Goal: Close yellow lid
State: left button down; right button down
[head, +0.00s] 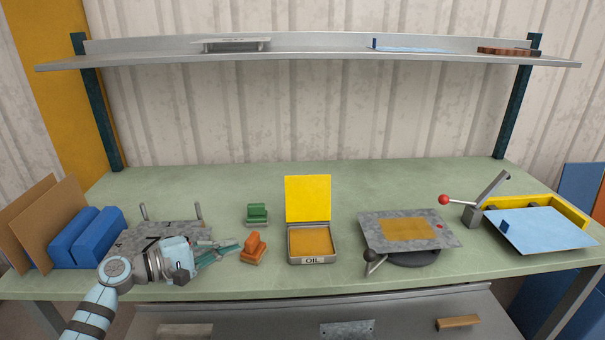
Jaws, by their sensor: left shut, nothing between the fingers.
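The yellow lid (308,198) stands upright, open, at the back of a small metal box (311,258) labelled OIL. The box sits near the middle front of the green bench, and its orange-brown inside shows. My left gripper (232,247) is to the left of the box, low over the bench, pointing right. Its fingers are shut and hold nothing. An orange block lies between the gripper and the box. The lid and the gripper are apart. My right gripper does not show.
The orange block (253,248) and a green block (257,214) stand left of the box. A grey plate on a round base (408,229) with a black-knobbed lever is to the right. Blue blocks (87,236) are far left. A red-knobbed lever (444,200) is at right. Bench behind is clear.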

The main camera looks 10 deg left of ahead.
aim_at(308, 197)
jog(key=i, duration=1)
jog(key=u, duration=0.05)
